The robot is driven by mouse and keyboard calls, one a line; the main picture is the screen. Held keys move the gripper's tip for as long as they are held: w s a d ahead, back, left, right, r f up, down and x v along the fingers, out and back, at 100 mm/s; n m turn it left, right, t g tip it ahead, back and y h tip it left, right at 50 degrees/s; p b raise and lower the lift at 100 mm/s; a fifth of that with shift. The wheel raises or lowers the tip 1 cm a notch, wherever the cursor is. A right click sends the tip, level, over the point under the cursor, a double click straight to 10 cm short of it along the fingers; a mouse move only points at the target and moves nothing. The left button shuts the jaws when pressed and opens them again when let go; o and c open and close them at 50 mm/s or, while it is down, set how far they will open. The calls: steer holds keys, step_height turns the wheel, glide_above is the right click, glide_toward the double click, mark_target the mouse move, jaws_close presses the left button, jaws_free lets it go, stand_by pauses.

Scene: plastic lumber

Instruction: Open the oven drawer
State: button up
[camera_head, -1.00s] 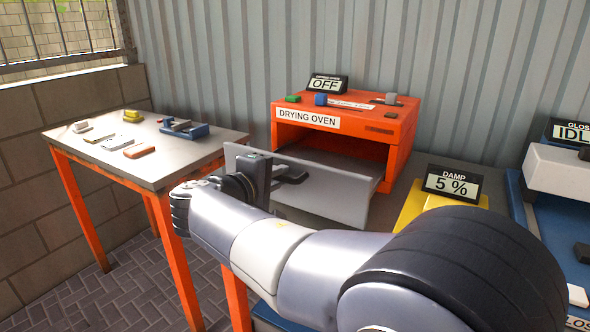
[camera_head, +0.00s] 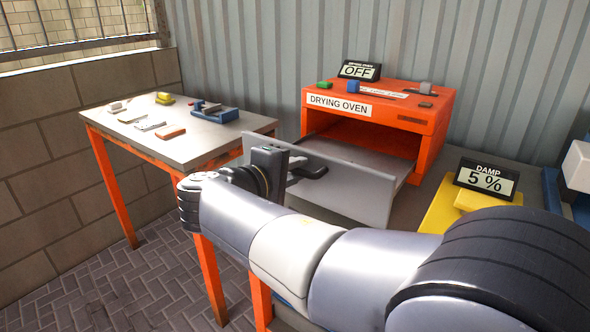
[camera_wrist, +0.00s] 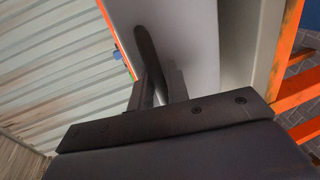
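The orange drying oven (camera_head: 425,122) stands on a bench against the corrugated wall. Its grey drawer (camera_head: 350,183) is pulled well out, with the tray surface showing behind the front panel. My gripper (camera_head: 285,172) is at the dark handle (camera_head: 314,168) on the outer face of the panel and appears shut on it. In the wrist view the dark handle (camera_wrist: 147,55) runs up from between the fingers (camera_wrist: 155,95), against the pale drawer front (camera_wrist: 200,40). The exact finger contact is partly hidden by my wrist in the head view.
A side table (camera_head: 185,148) with small blocks and a blue device stands left of the oven. A yellow damp gauge (camera_head: 470,200) reading 5 % is at the right. A display reading OFF (camera_head: 358,70) sits on the oven. Paved floor (camera_head: 110,270) is clear below.

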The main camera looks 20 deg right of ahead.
steer(key=p+v, duration=0.1)
steer(key=v, duration=1)
steer(key=shift+p, duration=0.35)
steer(key=shift+b+x, duration=0.85)
steer(key=shift+x, duration=4.7)
